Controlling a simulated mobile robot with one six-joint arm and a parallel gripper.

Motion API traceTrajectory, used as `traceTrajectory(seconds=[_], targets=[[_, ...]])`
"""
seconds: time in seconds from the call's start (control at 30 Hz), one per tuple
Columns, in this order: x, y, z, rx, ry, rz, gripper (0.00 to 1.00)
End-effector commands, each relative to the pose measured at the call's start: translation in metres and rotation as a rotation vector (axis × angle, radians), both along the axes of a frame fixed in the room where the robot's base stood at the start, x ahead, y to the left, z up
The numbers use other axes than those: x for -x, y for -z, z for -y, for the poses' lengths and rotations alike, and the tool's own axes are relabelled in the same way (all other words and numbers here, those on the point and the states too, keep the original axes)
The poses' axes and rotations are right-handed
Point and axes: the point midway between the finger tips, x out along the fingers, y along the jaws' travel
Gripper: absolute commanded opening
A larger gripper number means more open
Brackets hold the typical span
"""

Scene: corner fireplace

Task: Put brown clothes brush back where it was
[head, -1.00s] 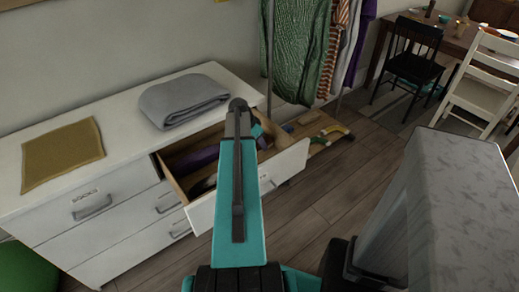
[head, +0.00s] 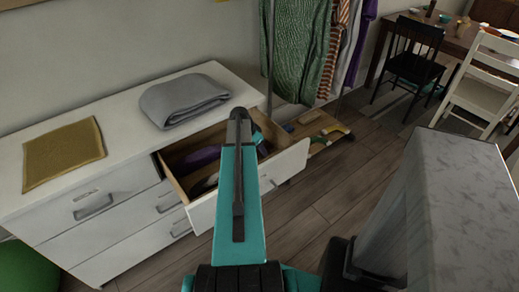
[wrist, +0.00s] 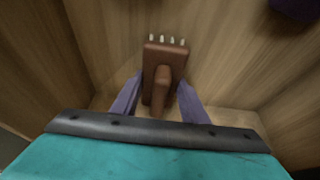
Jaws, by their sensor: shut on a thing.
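The brown clothes brush (wrist: 164,62) is in the wrist view, with a row of pale bristle tips at its far edge and its handle toward me. My gripper (wrist: 160,98) has its purple fingers on either side of the handle and is shut on it. Wooden drawer walls and floor surround the brush. I cannot tell whether it touches the drawer floor. In the head view the open drawer (head: 291,165) of the white dresser (head: 122,182) shows, but my arm hides the gripper and brush.
A dark purple item (head: 203,157) lies in the drawer's left part. A folded grey cloth (head: 183,100) and a mustard cloth (head: 62,153) lie on the dresser top. Clothes (head: 300,50) hang behind, above a low wooden rack base (head: 318,128).

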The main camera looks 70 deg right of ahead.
Motion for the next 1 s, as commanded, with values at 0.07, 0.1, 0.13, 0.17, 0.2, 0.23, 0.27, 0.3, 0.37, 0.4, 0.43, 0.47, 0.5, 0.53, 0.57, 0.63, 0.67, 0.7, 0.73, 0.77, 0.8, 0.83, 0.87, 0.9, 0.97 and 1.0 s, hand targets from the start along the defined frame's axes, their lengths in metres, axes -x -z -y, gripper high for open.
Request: traceTrajectory(seconds=[0.07, 0.1, 0.13, 0.17, 0.2, 0.23, 0.27, 0.3, 0.37, 0.4, 0.43, 0.47, 0.5, 0.53, 0.57, 0.63, 0.67, 0.7, 0.73, 0.77, 0.8, 0.83, 0.87, 0.9, 0.97, 1.0], targets=[[0.000, 0.003, 0.000, 0.000, 0.000, 0.000, 0.19], [0.000, 0.002, 0.000, 0.000, 0.000, 0.000, 0.47], [0.000, 0.002, 0.000, 0.000, 0.000, 0.000, 0.52], [0.000, 0.002, 0.000, 0.000, 0.000, 0.000, 0.57], [0.000, 0.002, 0.000, 0.000, 0.000, 0.000, 0.59], [0.000, 0.002, 0.000, 0.000, 0.000, 0.000, 0.59], [0.000, 0.002, 0.000, 0.000, 0.000, 0.000, 0.59], [0.000, 0.002, 0.000, 0.000, 0.001, 0.000, 0.59], [0.001, 0.002, 0.000, 0.000, 0.001, 0.000, 0.59], [0.001, 0.002, 0.000, 0.000, 0.001, 0.000, 0.59], [0.001, 0.001, 0.000, 0.000, 0.001, 0.000, 0.59], [0.001, 0.001, 0.000, 0.000, 0.001, 0.000, 0.59], [0.001, 0.001, 0.000, 0.000, 0.001, 0.000, 0.59], [0.001, 0.000, 0.000, 0.000, 0.001, 0.000, 0.59], [0.001, 0.000, 0.000, 0.000, 0.001, 0.000, 0.59], [0.001, -0.002, 0.000, 0.000, 0.001, 0.000, 0.59], [0.001, -0.003, 0.000, 0.000, 0.001, 0.000, 0.59], [0.000, -0.005, -0.001, 0.001, 0.001, 0.000, 0.59], [0.000, -0.007, -0.002, 0.002, 0.001, 0.001, 0.59], [-0.001, -0.009, -0.002, 0.002, 0.001, 0.001, 0.59], [-0.002, -0.013, -0.003, 0.003, 0.000, 0.001, 0.59], [-0.002, -0.015, -0.005, 0.003, 0.000, 0.001, 0.59], [-0.003, -0.018, -0.006, 0.002, 0.001, 0.001, 0.59], [-0.003, -0.022, -0.008, 0.002, 0.001, 0.001, 0.59], [-0.005, -0.029, -0.010, 0.003, 0.000, 0.001, 0.59], [-0.006, -0.034, -0.011, 0.003, 0.001, 0.001, 0.59]])
